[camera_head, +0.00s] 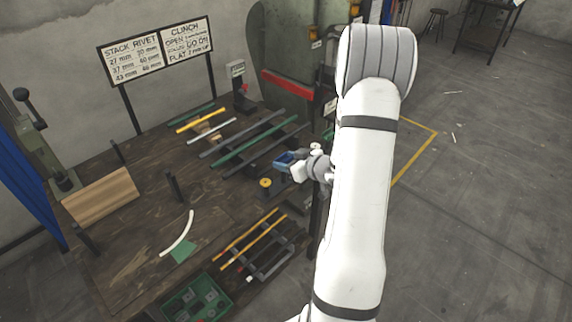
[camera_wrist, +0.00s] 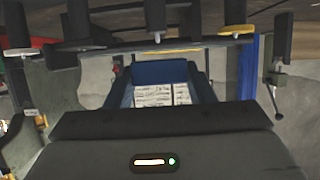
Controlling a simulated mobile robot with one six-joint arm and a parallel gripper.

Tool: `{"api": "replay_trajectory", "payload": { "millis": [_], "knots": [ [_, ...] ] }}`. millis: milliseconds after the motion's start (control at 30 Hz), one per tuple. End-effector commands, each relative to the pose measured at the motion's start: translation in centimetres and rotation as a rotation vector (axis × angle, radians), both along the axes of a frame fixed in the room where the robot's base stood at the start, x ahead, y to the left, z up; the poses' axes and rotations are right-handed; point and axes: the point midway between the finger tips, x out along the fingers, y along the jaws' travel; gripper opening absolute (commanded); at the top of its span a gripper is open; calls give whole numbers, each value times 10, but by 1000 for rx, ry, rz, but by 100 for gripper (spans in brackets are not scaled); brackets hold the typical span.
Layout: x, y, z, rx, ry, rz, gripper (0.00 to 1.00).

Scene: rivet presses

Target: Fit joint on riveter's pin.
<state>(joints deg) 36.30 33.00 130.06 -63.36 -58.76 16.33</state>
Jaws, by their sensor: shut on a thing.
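My gripper (camera_head: 283,160), with blue fingers, hangs over the right side of the workbench, near a yellow spool. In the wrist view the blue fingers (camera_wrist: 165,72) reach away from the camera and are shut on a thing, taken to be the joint. It is largely hidden by the fingers, and its shape cannot be made out. A large grey-green press with a red bar (camera_head: 288,86) stands behind the bench; a smaller lever press (camera_head: 45,150) stands at the left. I cannot tell which is the riveter, and no pin is clear.
Long bars and rods (camera_head: 255,142) lie across the back of the bench (camera_head: 140,235). A wooden block (camera_head: 100,196), a white curved strip (camera_head: 178,235), a green bin (camera_head: 197,300) and the yellow spool (camera_head: 265,183) are also there. Short dark posts rise from the top. Floor at right is open.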

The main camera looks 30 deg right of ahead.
Motion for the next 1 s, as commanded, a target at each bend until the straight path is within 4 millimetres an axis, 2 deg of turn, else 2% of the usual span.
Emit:
{"api": "replay_trajectory", "payload": {
  "millis": [100, 900, 933, 1000],
  "knots": [
    [0, 1, -12, 1, 0, 1, 27],
    [1, 2, -25, -2, -2, 3, 27],
    [1, 2, -25, -2, -2, 3, 51],
    [1, 2, -25, -1, -1, 4, 57]
  ]
}}
